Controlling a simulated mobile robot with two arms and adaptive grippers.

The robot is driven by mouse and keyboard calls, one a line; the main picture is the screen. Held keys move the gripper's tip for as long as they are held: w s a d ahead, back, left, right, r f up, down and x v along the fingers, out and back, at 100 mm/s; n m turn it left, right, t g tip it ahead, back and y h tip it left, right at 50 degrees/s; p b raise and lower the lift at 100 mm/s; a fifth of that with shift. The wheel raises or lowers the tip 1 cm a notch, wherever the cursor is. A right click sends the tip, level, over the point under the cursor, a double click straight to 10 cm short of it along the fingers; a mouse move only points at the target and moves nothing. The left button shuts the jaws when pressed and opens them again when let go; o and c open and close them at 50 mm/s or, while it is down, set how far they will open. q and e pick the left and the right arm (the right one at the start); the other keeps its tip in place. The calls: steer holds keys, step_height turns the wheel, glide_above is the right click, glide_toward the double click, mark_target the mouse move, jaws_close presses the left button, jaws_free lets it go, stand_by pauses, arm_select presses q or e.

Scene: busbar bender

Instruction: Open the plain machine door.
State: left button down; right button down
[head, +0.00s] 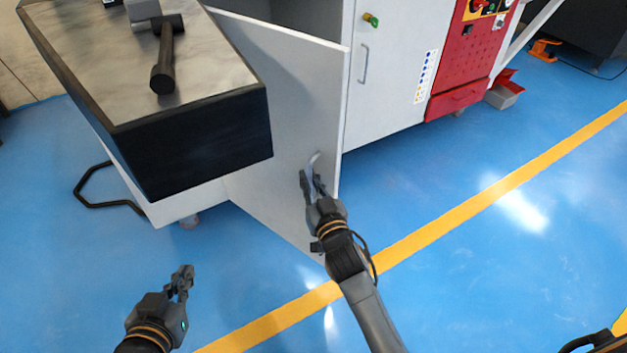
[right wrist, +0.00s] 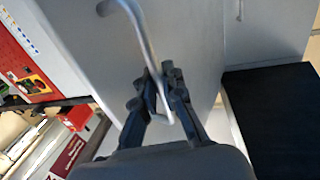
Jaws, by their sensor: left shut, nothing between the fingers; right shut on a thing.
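The plain machine door (head: 290,110) is a flat light-grey panel standing swung out from the white cabinet (head: 385,85) in the head view. Its curved metal handle (head: 314,160) is near the free edge. My right gripper (head: 312,183) is shut on this handle. In the right wrist view, the handle (right wrist: 140,32) runs down between the fingers of the right gripper (right wrist: 162,92), with the door panel (right wrist: 190,50) behind it. My left gripper (head: 183,278) is shut and empty, low at the left over the floor, away from the door.
A workbench with a dark front (head: 200,145) stands at the left, close to the door panel, with a hammer (head: 165,60) on top. A bent black bar (head: 95,190) sits low beside it. A red panel (head: 465,65) is on the cabinet.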

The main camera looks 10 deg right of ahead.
steer(key=shift+d+f, duration=0.25)
steer(key=shift+f, duration=0.05)
steer(key=c, duration=1.8)
jaws_free()
steer(key=shift+o, duration=0.4)
steer(key=shift+s+d+r, duration=0.1)
steer(key=shift+s+r, duration=0.05)
steer(key=s+d, duration=0.1)
steer(key=s, duration=1.1)
